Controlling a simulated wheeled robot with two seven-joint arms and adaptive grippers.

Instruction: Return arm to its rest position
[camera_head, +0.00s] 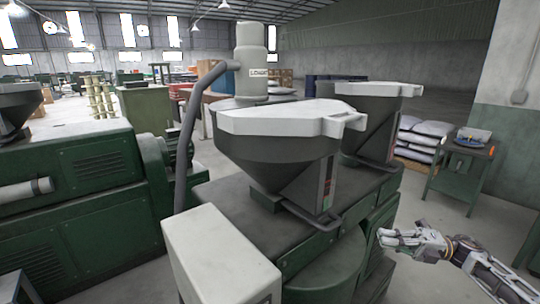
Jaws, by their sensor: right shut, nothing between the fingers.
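My right gripper (386,238) shows at the lower right, with its arm coming in from the right edge. Its fingers point left and are shut with nothing between them. It is in front of the green machine, close to its right side in the picture; whether it touches cannot be told. My left gripper is not in view. No copper spool can be made out for sure.
A green machine with a grey hopper (272,153) and a white box (220,262) fills the middle. A second hopper (376,118) stands behind. A green side table (455,180) stands at the right near stacked sacks (421,140). Floor between is clear.

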